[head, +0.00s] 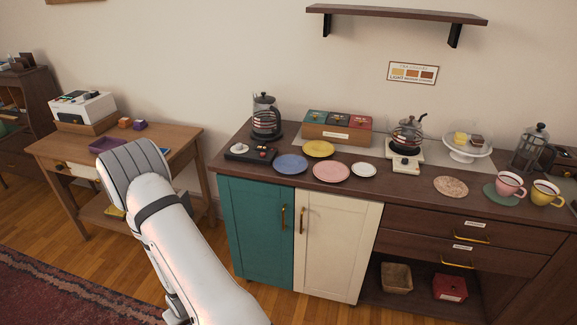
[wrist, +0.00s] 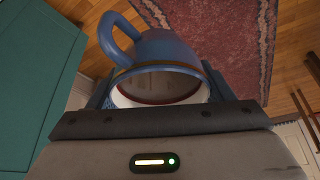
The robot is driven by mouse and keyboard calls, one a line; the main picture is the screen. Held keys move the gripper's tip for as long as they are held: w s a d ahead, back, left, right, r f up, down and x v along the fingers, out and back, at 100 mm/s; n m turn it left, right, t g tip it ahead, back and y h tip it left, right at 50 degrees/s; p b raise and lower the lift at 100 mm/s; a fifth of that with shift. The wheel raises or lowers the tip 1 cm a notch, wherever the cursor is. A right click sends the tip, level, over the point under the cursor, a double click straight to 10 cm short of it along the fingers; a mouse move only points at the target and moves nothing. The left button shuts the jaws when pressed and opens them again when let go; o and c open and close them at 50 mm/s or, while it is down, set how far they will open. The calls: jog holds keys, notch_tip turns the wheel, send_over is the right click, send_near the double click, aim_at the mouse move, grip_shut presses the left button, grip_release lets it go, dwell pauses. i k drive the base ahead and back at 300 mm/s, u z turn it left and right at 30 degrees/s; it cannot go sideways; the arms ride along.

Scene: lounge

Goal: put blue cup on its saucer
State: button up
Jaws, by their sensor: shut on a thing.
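The blue cup (wrist: 165,48) is in the wrist view, held between the two fingers of my gripper (wrist: 158,88). The cup's mouth faces the wrist camera and its handle points to the upper left. A reddish-brown band shows inside its pale interior. The blue saucer (head: 291,164) lies empty on the dark counter in the head view, near the front edge. In the head view my gripper and the cup are out of sight, and only my white arm shows, left of the counter.
A pink cup (head: 510,184) and a yellow cup (head: 545,193) stand at the right.

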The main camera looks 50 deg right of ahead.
aim_at(293, 165)
jog(key=u, duration=0.6)
jog(key=i, duration=0.15)
jog(key=u, duration=4.25)
jog(key=i, duration=0.5)
jog(key=u, duration=5.5)
jog(key=i, duration=0.5)
